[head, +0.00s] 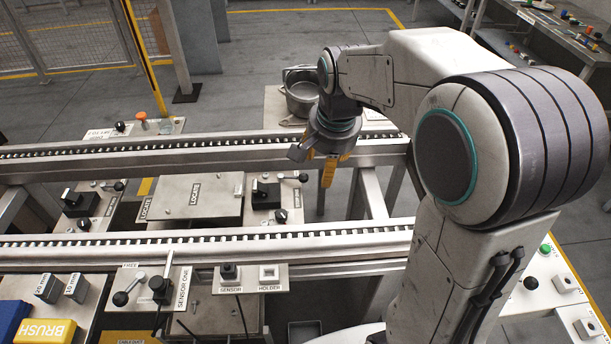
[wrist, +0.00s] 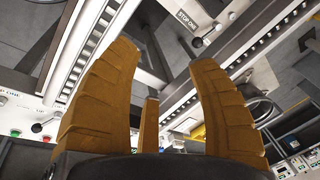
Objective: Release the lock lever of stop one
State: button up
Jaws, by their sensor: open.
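In the wrist view a plate labelled STOP ONE (wrist: 187,17) lies at the top, beyond the fingertips. A lever with a dark ball knob (wrist: 197,42) sits beside that label; whether it is locked or free cannot be told. My gripper (wrist: 163,58) has its orange-brown fingers spread apart, with nothing between them. In the head view my gripper (head: 328,170) hangs pointing down near the far conveyor rail, right of the middle plates. It appears apart from the lever. I cannot make out the stop one lever in the head view.
The far rail (head: 220,147) and near rail (head: 200,240) run across the scene. A metal pot (head: 302,92) stands on a plate behind the gripper. The near rail carries a SENSOR ONE plate (head: 184,285) with a lever.

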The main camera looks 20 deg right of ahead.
jog(key=w+f+m+b, duration=0.2)
jog(key=w+f+m, duration=0.2)
jog(key=w+f, duration=0.4)
jog(key=m+b, duration=0.1)
jog(key=m, duration=0.3)
send_over(304, 175)
jog(key=s, duration=0.1)
jog(key=shift+g, duration=0.3)
notch_tip(304, 175, down, 8)
jog(key=shift+r, duration=0.15)
jog(key=shift+w+f, duration=0.2)
jog(key=shift+f, duration=0.9)
jog(key=shift+w+f, duration=0.2)
jog(key=shift+f, duration=0.9)
jog(key=shift+w+f, duration=0.2)
jog(key=shift+f, duration=0.9)
grip_shut()
